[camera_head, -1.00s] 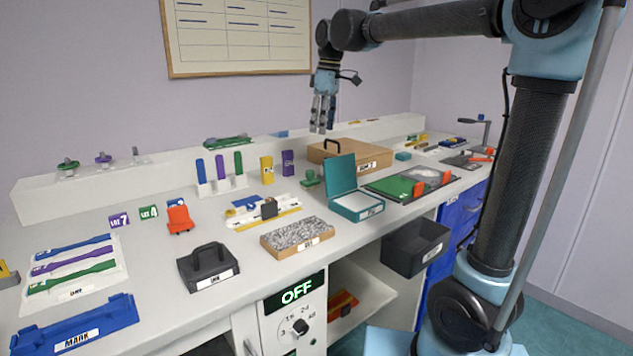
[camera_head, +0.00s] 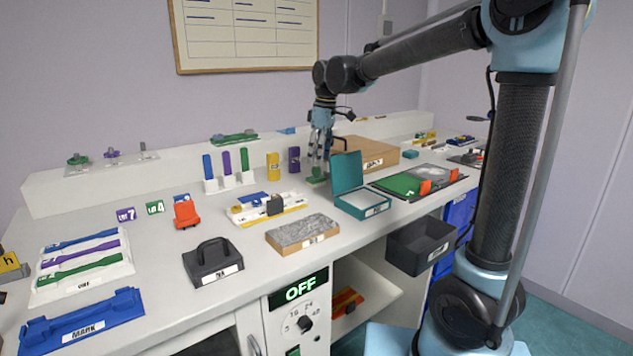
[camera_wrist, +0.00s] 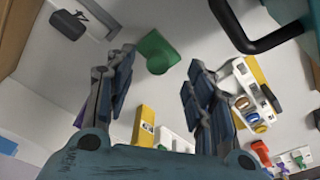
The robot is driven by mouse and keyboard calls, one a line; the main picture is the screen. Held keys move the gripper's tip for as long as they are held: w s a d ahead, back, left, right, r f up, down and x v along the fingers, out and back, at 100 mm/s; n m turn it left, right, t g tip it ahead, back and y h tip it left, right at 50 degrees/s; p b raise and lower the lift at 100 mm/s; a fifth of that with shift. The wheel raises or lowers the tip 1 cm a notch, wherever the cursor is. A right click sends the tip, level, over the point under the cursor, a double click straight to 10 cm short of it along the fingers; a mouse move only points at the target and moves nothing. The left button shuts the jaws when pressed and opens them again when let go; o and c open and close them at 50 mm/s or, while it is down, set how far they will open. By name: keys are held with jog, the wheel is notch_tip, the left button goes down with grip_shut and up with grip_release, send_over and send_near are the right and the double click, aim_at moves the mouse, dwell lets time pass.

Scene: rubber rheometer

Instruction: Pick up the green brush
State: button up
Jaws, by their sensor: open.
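The green brush (camera_head: 316,181) is a small green piece standing on the bench, left of the open teal box. In the head view my gripper (camera_head: 320,158) hangs fingers down right over it and hides its upper part. In the wrist view the green brush (camera_wrist: 156,50) lies just beyond and between the spread fingertips of my gripper (camera_wrist: 158,62). The fingers are open with nothing between them, and I cannot tell whether they touch the brush.
The teal box (camera_head: 347,185) with raised lid stands close right of my gripper. Behind is a cardboard-brown case (camera_head: 364,152). Yellow (camera_head: 272,167) and purple (camera_head: 294,160) blocks stand to the left. A grey-topped block (camera_head: 302,234) lies in front.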

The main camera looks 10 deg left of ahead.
aim_at(316, 168)
jog(key=shift+w+a+f, duration=0.1)
jog(key=shift+a+f, duration=0.1)
jog(key=shift+f, duration=0.7)
jog(key=shift+w+a+f, duration=0.1)
jog(key=shift+a+f, duration=0.05)
jog(key=shift+f, duration=0.7)
jog(key=shift+a+f, duration=0.2)
jog(key=shift+f, duration=0.7)
jog(key=shift+c, duration=0.5)
grip_shut()
